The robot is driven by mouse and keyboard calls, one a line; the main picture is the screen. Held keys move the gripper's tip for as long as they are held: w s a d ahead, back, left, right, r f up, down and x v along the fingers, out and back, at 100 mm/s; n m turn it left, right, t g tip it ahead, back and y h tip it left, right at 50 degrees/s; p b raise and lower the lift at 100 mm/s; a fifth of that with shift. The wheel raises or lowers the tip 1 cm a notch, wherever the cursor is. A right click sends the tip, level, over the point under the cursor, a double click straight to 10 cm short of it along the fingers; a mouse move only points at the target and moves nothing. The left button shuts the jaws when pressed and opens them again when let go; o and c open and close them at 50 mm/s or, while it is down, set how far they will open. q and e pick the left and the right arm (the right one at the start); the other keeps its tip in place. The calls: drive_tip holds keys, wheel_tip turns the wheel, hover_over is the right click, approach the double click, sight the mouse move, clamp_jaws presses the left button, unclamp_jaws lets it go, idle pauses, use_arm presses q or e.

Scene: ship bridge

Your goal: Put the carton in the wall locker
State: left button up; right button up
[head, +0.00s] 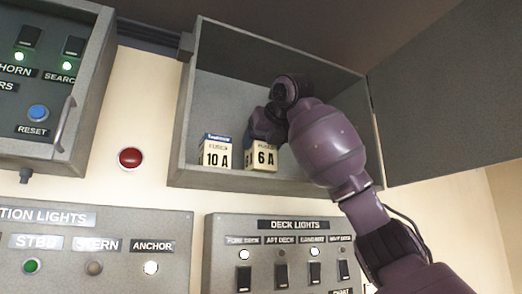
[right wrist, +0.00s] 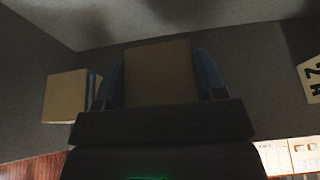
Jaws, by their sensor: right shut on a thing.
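The open wall locker (head: 183,125) is a grey box on the wall, its door (head: 445,95) swung out to the right. A carton labelled 6 A (head: 262,158) is inside, near the locker floor; I cannot tell whether it touches it. My right gripper (head: 265,130) reaches into the locker and is shut on this carton from above and behind its top edge. In the right wrist view the held carton (right wrist: 158,72) sits between the two blue fingers. My left gripper is not in view.
A second carton, labelled 10 A (head: 215,152), stands in the locker left of the held one; it also shows in the right wrist view (right wrist: 66,98). Free locker floor lies right of the held carton, partly behind my arm. A deck lights panel (head: 222,235) is below.

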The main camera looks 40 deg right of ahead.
drive_tip(key=shift+d+f, duration=0.15)
drive_tip(key=shift+f, duration=0.65)
drive_tip(key=shift+f, duration=0.2)
drive_tip(key=o, duration=1.1)
drive_tip(key=shift+r, duration=0.2)
use_arm(q)
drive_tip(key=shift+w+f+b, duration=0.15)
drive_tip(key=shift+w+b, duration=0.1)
drive_tip(key=shift+b, duration=0.35)
use_arm(e)
drive_tip(key=v, duration=1.2)
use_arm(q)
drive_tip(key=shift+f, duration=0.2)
use_arm(e)
drive_tip(key=shift+f, duration=0.1)
